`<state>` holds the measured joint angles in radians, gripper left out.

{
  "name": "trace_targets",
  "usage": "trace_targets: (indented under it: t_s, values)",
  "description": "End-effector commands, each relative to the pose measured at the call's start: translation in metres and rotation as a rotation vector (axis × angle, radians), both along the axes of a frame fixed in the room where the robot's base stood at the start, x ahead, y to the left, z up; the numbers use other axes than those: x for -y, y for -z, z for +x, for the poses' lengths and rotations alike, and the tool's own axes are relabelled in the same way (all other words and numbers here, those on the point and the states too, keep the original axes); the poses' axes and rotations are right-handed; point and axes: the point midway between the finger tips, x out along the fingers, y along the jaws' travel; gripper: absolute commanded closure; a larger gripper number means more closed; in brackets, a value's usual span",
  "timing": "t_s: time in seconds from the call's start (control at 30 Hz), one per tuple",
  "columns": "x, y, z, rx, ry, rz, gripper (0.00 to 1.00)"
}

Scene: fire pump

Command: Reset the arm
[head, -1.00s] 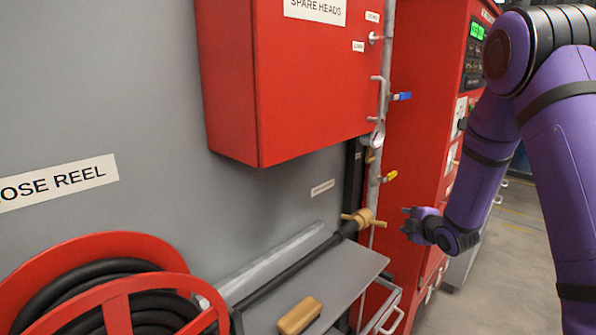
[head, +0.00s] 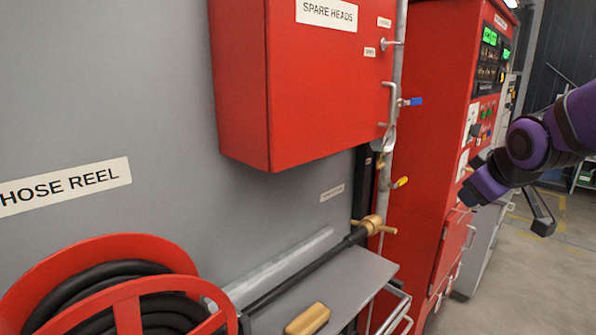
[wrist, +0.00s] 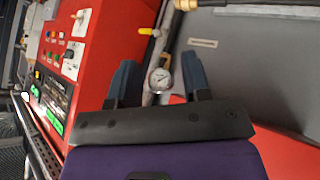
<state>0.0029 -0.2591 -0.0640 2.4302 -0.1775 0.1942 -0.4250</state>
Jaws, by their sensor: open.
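My gripper (wrist: 160,62) is open in the wrist view, with its two blue-grey fingers apart and no object held between them. A round pressure gauge (wrist: 160,80) on a pipe shows behind the gap, beyond the fingers. In the head view my purple arm (head: 527,145) is bent at the right side, in front of the red control cabinet and clear of the wall. The fingers are hard to make out there.
A red spare heads box (head: 310,85) juts from the grey wall. The red hose reel (head: 110,285) is at lower left. A tan block (head: 307,319) lies on the grey shelf (head: 350,272). The red control cabinet (head: 425,150) stands beside the pipe and valves. Floor is open at right.

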Motion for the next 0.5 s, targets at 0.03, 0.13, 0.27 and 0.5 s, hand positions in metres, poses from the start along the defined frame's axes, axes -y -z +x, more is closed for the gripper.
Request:
trace_targets:
  t_s: [0.03, 0.13, 0.27, 0.5]
  values:
    - [-0.002, -0.008, -0.017, -0.014, 0.033, 0.032, 0.56]
    - [-0.007, -0.017, -0.051, -0.059, 0.103, 0.100, 0.56]
    - [-0.015, -0.026, -0.095, -0.121, 0.192, 0.184, 0.56]
    - [-0.029, -0.032, -0.172, -0.229, 0.333, 0.315, 0.56]
